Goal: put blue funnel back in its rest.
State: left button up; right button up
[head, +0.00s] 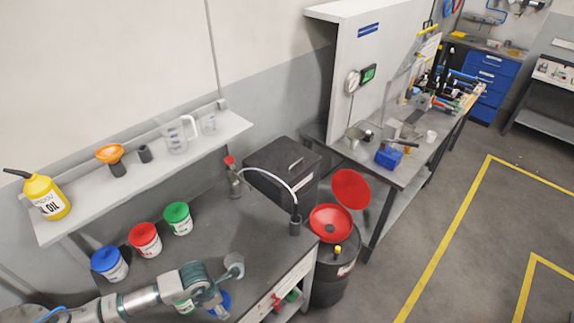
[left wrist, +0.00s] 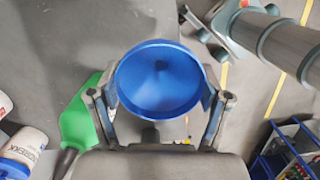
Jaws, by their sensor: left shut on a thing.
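The blue funnel (left wrist: 160,78) is held between the two fingers of my left gripper (left wrist: 158,105), with its wide round mouth facing the left wrist camera. In the head view the blue funnel (head: 222,303) shows partly behind my left gripper (head: 214,296), low over the front of the dark workbench. The funnel's spout is hidden. On the wall shelf, an orange funnel (head: 109,153) sits in a dark holder, and a small dark empty-looking holder (head: 145,154) stands just right of it. My right gripper is not identifiable in either view.
The grey shelf (head: 215,140) also carries a yellow oil can (head: 47,197) and clear measuring jugs (head: 177,136). Blue-, red- and green-lidded tubs (head: 145,240) stand on the workbench (head: 225,215). A bent hose (head: 275,178) rises near its right end, beside a drum with a red funnel (head: 331,222).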

pick_arm(q)
jog(key=w+d+r+m+b, duration=0.1)
jog(key=w+r+m, duration=0.1)
jog(key=m, duration=0.6)
jog(key=w+d+r+m+g+b, duration=0.1)
jog(key=w+r+m+b, duration=0.1)
jog(key=w+m, duration=0.3)
jog(key=w+d+r+m+g+y+b, duration=0.1)
jog(key=w+r+m+b, duration=0.1)
jog(key=m, duration=1)
jog(key=shift+w+d+m, duration=0.3)
jog(key=shift+w, duration=0.55)
